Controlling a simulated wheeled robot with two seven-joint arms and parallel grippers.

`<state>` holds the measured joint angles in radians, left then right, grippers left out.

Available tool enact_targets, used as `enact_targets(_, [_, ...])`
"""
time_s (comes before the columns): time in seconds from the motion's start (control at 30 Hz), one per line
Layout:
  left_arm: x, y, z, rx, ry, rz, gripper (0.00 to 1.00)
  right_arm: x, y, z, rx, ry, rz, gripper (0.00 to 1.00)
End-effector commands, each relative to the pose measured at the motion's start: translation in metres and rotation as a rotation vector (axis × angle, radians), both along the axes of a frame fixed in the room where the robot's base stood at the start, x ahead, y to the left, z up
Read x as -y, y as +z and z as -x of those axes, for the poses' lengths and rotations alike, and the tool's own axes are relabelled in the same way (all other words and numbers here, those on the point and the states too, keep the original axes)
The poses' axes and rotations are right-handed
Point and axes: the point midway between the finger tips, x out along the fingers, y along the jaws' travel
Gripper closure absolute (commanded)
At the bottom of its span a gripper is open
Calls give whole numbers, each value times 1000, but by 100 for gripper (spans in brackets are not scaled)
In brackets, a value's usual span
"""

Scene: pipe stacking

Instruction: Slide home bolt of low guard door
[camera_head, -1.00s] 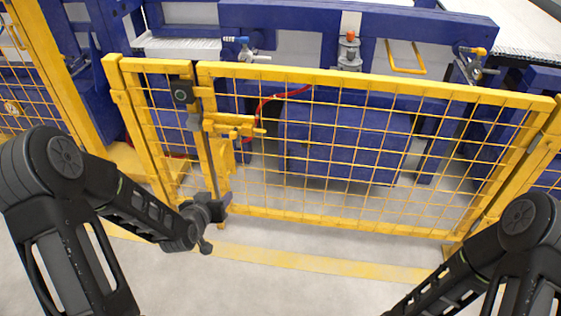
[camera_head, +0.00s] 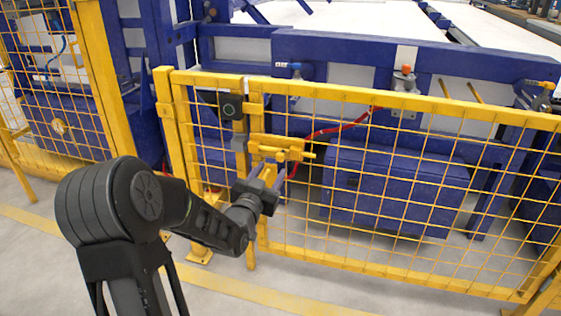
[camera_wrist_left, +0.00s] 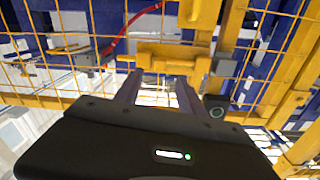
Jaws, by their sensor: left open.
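The low guard door (camera_head: 400,190) is a yellow frame with wire mesh, standing beside a yellow post on its left. Its yellow bolt (camera_head: 282,149) sits on a yellow plate near the upper left corner of the door. The bolt's plate also shows in the left wrist view (camera_wrist_left: 165,53). My left gripper (camera_head: 277,180) is just below and in front of the bolt. In the left wrist view its two fingers (camera_wrist_left: 158,90) are apart, pointing at the bolt's plate with nothing seen between them. Contact with the bolt cannot be told. My right gripper is out of view.
A dark box with a round button (camera_head: 231,106) is on the post left of the bolt. A red hose (camera_head: 345,125) and blue machinery (camera_head: 390,185) are behind the mesh. A taller yellow fence (camera_head: 55,120) stands at the left. The floor in front is clear.

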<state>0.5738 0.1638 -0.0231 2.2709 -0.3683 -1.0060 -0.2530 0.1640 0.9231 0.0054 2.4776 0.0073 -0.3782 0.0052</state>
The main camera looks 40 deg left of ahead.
Motion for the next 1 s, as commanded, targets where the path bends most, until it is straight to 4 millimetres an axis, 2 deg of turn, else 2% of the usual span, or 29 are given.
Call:
enact_targets(0.5, [-19, -2, -65, 0, -2, 2, 53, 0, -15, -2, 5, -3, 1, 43])
enact_targets(0.83, [-21, -1, -69, -1, -1, 1, 53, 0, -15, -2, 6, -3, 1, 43])
enact_targets(1.0, [-21, -1, -69, -1, -1, 1, 66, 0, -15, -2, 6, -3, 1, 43])
